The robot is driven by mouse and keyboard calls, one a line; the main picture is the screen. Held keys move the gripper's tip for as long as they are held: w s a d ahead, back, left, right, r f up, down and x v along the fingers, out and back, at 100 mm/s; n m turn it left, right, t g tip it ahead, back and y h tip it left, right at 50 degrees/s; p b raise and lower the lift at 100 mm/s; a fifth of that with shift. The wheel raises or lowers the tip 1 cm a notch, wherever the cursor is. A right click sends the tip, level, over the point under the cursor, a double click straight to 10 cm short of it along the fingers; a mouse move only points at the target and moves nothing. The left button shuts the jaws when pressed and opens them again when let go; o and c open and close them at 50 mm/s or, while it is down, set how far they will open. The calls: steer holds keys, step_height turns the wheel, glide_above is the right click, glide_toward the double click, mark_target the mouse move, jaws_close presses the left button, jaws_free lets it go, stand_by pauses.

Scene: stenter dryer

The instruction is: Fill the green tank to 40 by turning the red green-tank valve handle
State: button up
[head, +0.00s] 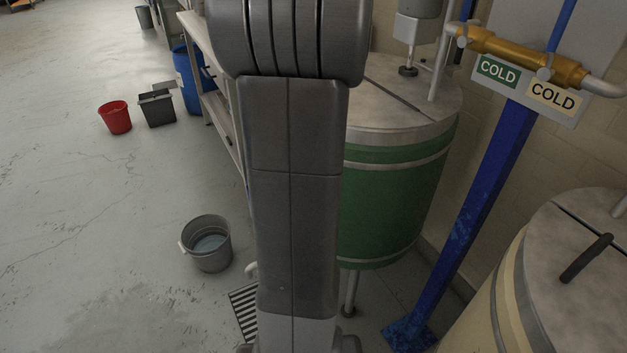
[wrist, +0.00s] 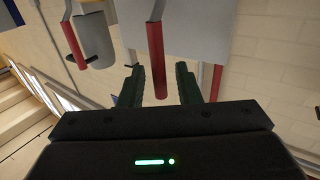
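The green tank (head: 390,205) stands behind my arm in the head view, with a grey lid and part of its left side hidden. In the wrist view, my gripper (wrist: 160,78) is open, its two dark green fingers apart. A red handle (wrist: 155,55) hangs in the gap between the fingers as seen from the wrist. I cannot tell whether it touches either finger. A second red handle (wrist: 74,45) hangs to the left, and a third red piece (wrist: 215,82) shows by the right finger. Which handle serves the green tank is not readable. No level reading is visible.
A gold pipe (head: 505,52) with green and cream COLD labels runs above a blue post (head: 470,215). A cream tank (head: 510,290) stands at the right. A grey bucket (head: 207,243) holds water on the floor. Open floor lies at the left, past a red bucket (head: 115,117).

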steer(key=shift+a, duration=0.1)
steer(key=w+a+p, duration=0.1)
steer(key=w+a, duration=0.1)
steer(key=a, duration=1.1)
steer(key=shift+w+a, duration=0.15)
steer(key=shift+w, duration=0.2)
steer(key=shift+a, duration=0.1)
steer(key=w+a+b, duration=0.1)
steer(key=w+a, duration=0.1)
steer(key=a, duration=1.1)
steer(key=shift+w+a, duration=0.2)
steer(key=shift+w, duration=0.15)
steer(key=shift+d+r, duration=0.1)
steer(key=shift+d, duration=0.05)
